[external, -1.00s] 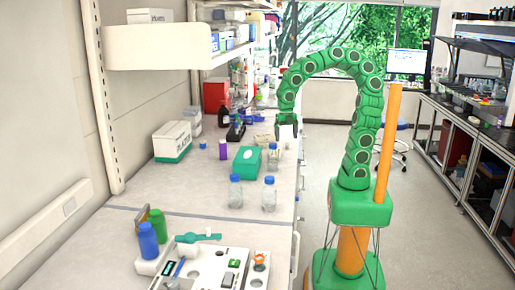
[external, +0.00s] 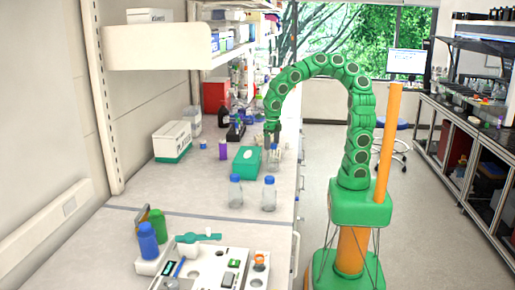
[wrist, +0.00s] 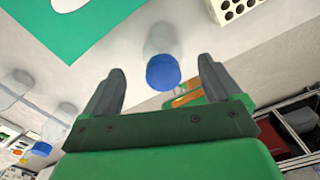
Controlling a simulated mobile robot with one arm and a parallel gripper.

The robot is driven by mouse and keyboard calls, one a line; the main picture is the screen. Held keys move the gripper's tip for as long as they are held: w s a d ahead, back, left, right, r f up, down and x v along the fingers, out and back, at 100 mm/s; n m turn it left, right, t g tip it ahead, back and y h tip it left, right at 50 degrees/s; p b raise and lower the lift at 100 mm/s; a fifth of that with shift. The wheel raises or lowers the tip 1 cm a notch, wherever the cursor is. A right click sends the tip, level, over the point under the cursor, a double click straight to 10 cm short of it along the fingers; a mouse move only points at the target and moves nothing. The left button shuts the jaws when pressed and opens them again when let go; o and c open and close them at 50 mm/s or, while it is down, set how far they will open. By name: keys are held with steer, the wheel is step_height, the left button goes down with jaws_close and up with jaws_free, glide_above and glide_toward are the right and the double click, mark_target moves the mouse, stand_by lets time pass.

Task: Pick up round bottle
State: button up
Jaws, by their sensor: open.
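A clear round bottle with a blue cap (external: 274,158) stands on the bench beside a green box. In the wrist view its blue cap (wrist: 163,73) lies between my two fingers, with space on both sides. The clear body shows faintly above the cap. My gripper (external: 272,141) is open and points down just over this bottle; its fingertips (wrist: 161,69) are apart and hold nothing. Two similar clear bottles with blue caps, a left one (external: 235,192) and a right one (external: 269,194), stand nearer the camera.
The green box (external: 247,161) is close on the left of the bottle. A white rack with holes (wrist: 238,10) is near it in the wrist view. A purple bottle (external: 223,149) and a white-green box (external: 172,142) stand further left. The bench's right edge is close.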

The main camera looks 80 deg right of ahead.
mark_target(273, 157)
steer(key=shift+s+d+f, duration=0.1)
steer(key=shift+s+f, duration=0.05)
steer(key=shift+f, duration=1.05)
steer(key=shift+s+f, duration=0.1)
steer(key=shift+f, duration=1.05)
steer(key=c, duration=1.4)
steer(key=shift+r, duration=0.1)
